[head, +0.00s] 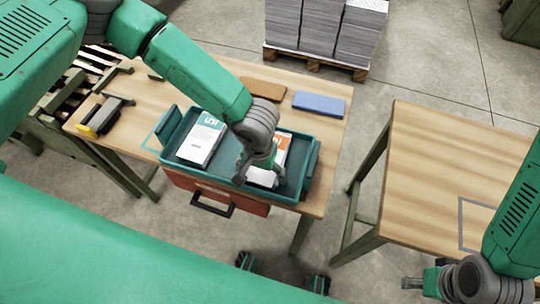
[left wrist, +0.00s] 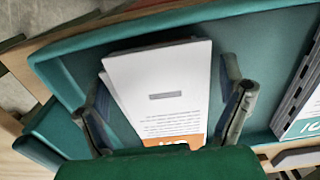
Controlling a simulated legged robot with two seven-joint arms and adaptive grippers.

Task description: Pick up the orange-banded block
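The orange-banded block (head: 281,155), white with an orange band at one end, lies in the right half of the green tray (head: 297,200). In the left wrist view the orange-banded block (left wrist: 165,90) shows its printed white top, with the orange band close to my palm. My left gripper (head: 258,172) is down over it in the tray. In the left wrist view my left gripper (left wrist: 165,112) is open, with one finger on each side of the block and a gap at the right finger. My right gripper (head: 418,284) is at the lower right, away from the block; its fingers are unclear.
A second white block with a green band (head: 201,138) lies in the tray's left half. A blue box (head: 319,103) and a brown item (head: 263,88) lie behind the tray. A second table (head: 450,150) with a marked outline stands at the right, its top largely bare.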

